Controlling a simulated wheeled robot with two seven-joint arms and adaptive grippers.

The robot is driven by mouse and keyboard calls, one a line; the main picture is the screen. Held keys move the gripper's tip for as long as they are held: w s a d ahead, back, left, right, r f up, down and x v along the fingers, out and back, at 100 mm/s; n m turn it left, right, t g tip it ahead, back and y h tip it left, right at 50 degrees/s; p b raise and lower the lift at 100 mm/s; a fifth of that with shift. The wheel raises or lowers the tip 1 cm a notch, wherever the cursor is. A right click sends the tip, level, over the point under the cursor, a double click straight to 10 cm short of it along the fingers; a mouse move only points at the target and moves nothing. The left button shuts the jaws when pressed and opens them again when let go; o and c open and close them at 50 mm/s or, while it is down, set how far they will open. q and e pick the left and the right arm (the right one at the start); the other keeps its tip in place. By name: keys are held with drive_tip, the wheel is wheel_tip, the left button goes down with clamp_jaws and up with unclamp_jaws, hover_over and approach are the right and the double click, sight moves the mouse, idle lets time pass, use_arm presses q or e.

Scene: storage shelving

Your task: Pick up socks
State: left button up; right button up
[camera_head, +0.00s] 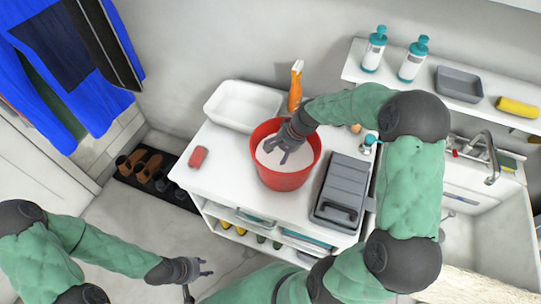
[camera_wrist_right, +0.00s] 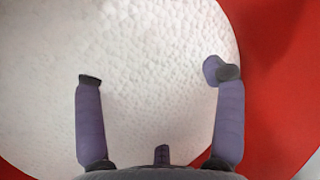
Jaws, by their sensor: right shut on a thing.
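No sock can be made out in either view. A red tub (camera_head: 285,179) with a textured white filling (camera_head: 272,158) stands on the white cabinet; the filling also spans much of the right wrist view (camera_wrist_right: 150,45). My right gripper (camera_head: 280,152) points down inside the tub, at the filling. Its two fingers stand apart in the wrist view (camera_wrist_right: 155,80), on something I cannot make out between them. Whether the fingertips dip into the filling is unclear. My left gripper (camera_head: 200,278) is open and empty, low over the floor, left of the cabinet.
On the cabinet (camera_head: 220,185) are a white basin (camera_head: 240,107), an orange spray bottle (camera_head: 296,86), a red soap-like block (camera_head: 198,157) and a grey case (camera_head: 342,190). A wall shelf (camera_head: 436,94) holds pump bottles. A sink is at right; shoes (camera_head: 140,163) stand on a mat at left.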

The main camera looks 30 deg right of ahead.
wheel_tip(320, 180, up, 10)
drive_tip(key=p, duration=0.4)
idle(0.3)
drive_tip(key=shift+r, duration=0.1)
idle(0.4)
wheel_tip(320, 180, up, 7)
drive_tip(key=p, duration=0.5)
hover_over(276, 156)
drive_tip(key=w+a+f+n+g+b, duration=0.1)
drive_tip(key=w+a+n+b, duration=0.4)
drive_tip(key=a, duration=0.5)
drive_tip(key=shift+w+f+n+g+y, duration=0.3)
drive_tip(key=shift+w+n+g, duration=0.1)
drive_tip(key=shift+w+g, duration=0.5)
